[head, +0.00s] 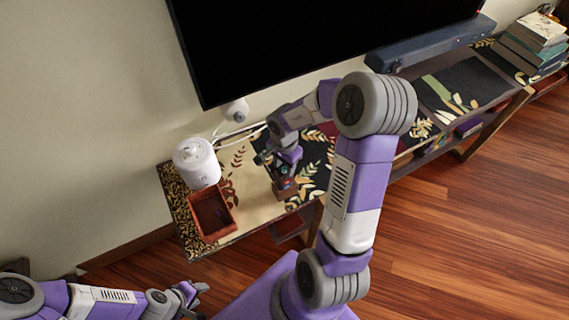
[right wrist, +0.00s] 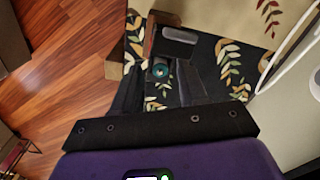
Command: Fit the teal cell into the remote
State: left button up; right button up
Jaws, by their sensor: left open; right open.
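The teal cell (right wrist: 160,70) shows as a small round teal end with a dark centre in the right wrist view. It lies between the fingers of my right gripper (right wrist: 161,84), which is open. I cannot tell whether the fingers touch it. In the head view my right gripper (head: 283,180) is low over the table, hiding most of these things. My left gripper (head: 193,290) is open and empty at the lower left, away from the table.
A reddish-brown open box (head: 232,232) and a white cylindrical appliance (head: 196,162) stand on the table's left end. A large black screen (head: 300,40) hangs behind. A dark blue soundbar (head: 430,45) and stacked books (head: 532,45) are further right. Wooden floor lies in front.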

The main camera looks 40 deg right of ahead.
aim_at(285, 168)
jog(key=shift+r, duration=0.1)
notch_tip(285, 168, up, 12)
jog(key=p, duration=0.4)
jog(key=shift+p, duration=0.35)
